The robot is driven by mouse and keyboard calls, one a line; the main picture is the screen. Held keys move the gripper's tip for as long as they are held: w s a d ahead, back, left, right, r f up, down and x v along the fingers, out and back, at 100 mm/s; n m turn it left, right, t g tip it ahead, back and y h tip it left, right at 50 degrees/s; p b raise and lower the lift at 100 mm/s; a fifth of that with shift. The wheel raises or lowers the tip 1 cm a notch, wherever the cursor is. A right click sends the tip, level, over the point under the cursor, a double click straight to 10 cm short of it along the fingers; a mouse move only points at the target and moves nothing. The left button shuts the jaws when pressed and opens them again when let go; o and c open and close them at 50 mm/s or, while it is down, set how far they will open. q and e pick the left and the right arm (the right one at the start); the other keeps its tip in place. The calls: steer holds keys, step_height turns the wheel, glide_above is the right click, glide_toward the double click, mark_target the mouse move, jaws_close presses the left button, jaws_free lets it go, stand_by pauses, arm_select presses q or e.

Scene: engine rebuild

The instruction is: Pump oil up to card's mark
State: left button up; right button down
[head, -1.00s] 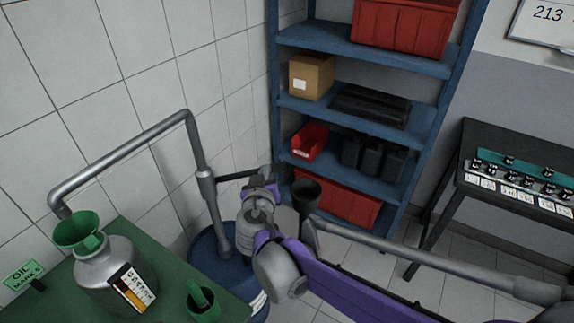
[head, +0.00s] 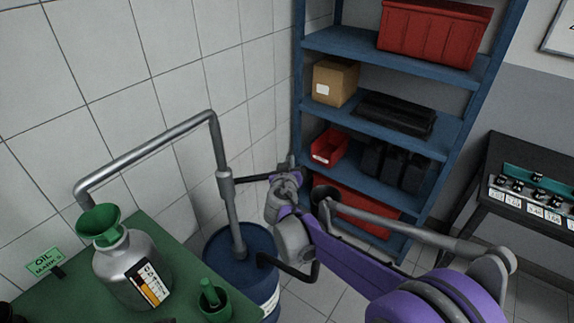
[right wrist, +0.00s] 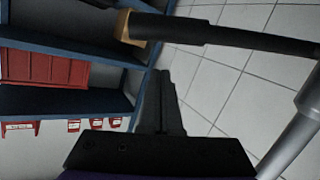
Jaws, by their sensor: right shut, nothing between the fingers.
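The oil pump's grey pipe (head: 150,152) rises from a blue drum (head: 222,247) and bends over to a green funnel (head: 99,224). The funnel sits in the neck of a metal can (head: 112,270) on a green bench. A striped card (head: 148,284) is on the can's front; its oil level is too small to read. The pump's black lever (head: 247,179) sticks out to the right; the right wrist view shows a dark bar (right wrist: 245,38) above the fingers. My right gripper (head: 290,165) is at the lever's outer end, shut and empty (right wrist: 158,80). My left gripper is out of view.
Blue shelves (head: 360,123) with red bins rise behind my right arm. A black table (head: 490,170) stands at right. A tiled wall is close behind the pipe.

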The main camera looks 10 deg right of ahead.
steer(key=shift+s+d+f, duration=0.1)
steer(key=shift+d+f, duration=0.05)
steer(key=shift+f, duration=0.45)
steer(key=shift+s+d+f, duration=0.1)
steer(key=shift+d+f, duration=0.05)
steer(key=shift+f, duration=0.45)
step_height(320, 180, down, 11)
steer(key=d+m+y, duration=0.1)
steer(key=m, duration=0.3)
steer(key=shift+s+d+y, duration=0.25)
steer(key=shift+y, duration=0.05)
steer(key=shift+f, duration=0.2)
steer(key=shift+s, duration=0.1)
steer(key=v, duration=0.7)
